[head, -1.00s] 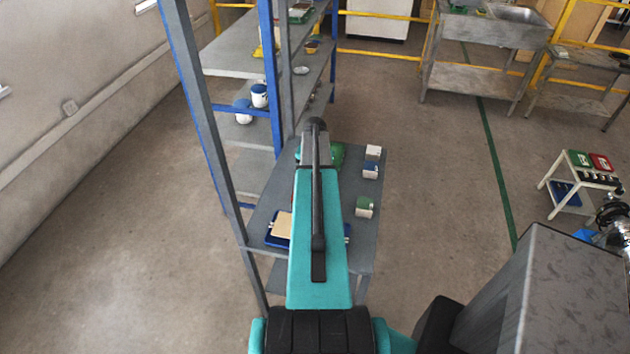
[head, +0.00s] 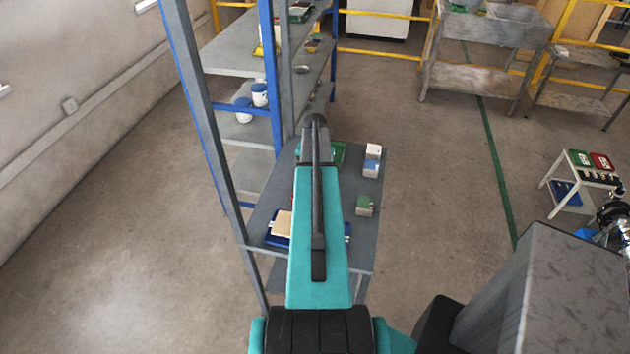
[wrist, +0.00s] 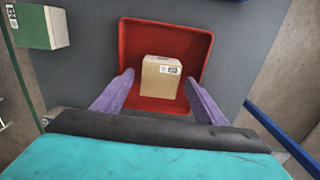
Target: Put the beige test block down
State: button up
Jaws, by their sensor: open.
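The beige test block (wrist: 160,78) shows in the wrist view, standing in a red tray (wrist: 195,40) with its label facing up toward the camera side. My gripper (wrist: 158,85) is open, with one purple finger on each side of the block and a visible gap to it. In the head view my own arm hides the block and the gripper's fingers.
The grey bench (head: 265,215) holds a green-topped block (head: 364,205), a blue block (head: 371,169) and a white block (head: 373,151) along its right side. A blue tray (head: 277,241) with a beige tile lies at the front left. Shelf posts (head: 215,150) stand close on the left.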

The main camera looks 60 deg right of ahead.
notch_tip(320, 180, up, 11)
jog(key=b, duration=0.3)
jog(key=shift+b, duration=0.35)
jog(key=shift+r, duration=0.2)
dwell(0.7)
